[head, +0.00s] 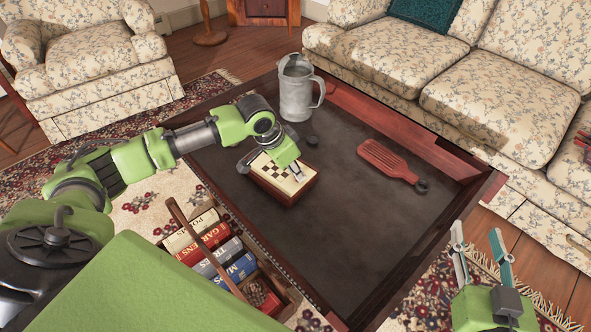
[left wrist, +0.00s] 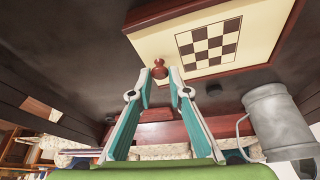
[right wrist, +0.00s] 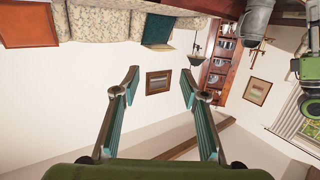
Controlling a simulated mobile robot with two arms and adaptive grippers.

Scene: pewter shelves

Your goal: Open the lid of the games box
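The games box (head: 276,190) stands on the dark coffee table, with reddish-brown sides and a cream lid bearing a checkerboard. Its lid looks shut. In the left wrist view the lid (left wrist: 262,22) fills the upper part, and a small red-brown knob (left wrist: 159,69) shows at its edge. My left gripper (left wrist: 159,78) is open, its fingertips on either side of the knob; I cannot tell whether they touch it. In the head view the left arm hides part of the box. My right gripper (head: 477,240) is open and empty, beyond the table's right front edge.
A grey metal pitcher (head: 296,92) stands behind the box with a small dark round object (head: 313,140) nearby. A red slotted paddle (head: 388,161) lies to the right. The table (head: 340,255) has a raised rim. A wooden book carrier (head: 283,284) stands at its front left.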

